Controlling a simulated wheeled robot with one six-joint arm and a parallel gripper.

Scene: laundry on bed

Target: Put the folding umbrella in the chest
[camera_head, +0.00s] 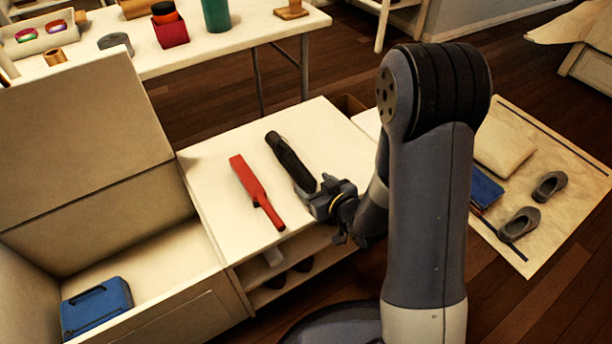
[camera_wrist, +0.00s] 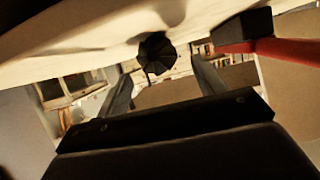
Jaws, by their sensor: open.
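The black folding umbrella (camera_head: 289,160) lies on the white cabinet top (camera_head: 215,205). My gripper (camera_head: 320,197) is at the umbrella's near end, low over the cabinet's front edge. In the wrist view, the umbrella's round end (camera_wrist: 156,52) shows between and beyond my two open fingers (camera_wrist: 165,85); I cannot tell whether they touch it. The chest (camera_head: 165,285) stands open at the left with its lid (camera_head: 85,130) raised. A blue case-like item (camera_head: 96,308) lies inside it.
A red flat-bladed item (camera_head: 254,190) lies just left of the umbrella; it also shows in the wrist view (camera_wrist: 290,50). Shelves with dark items (camera_head: 290,276) are under the cabinet top. A table (camera_head: 235,42) with several objects stands behind. Shoes (camera_head: 520,222) lie on a mat at right.

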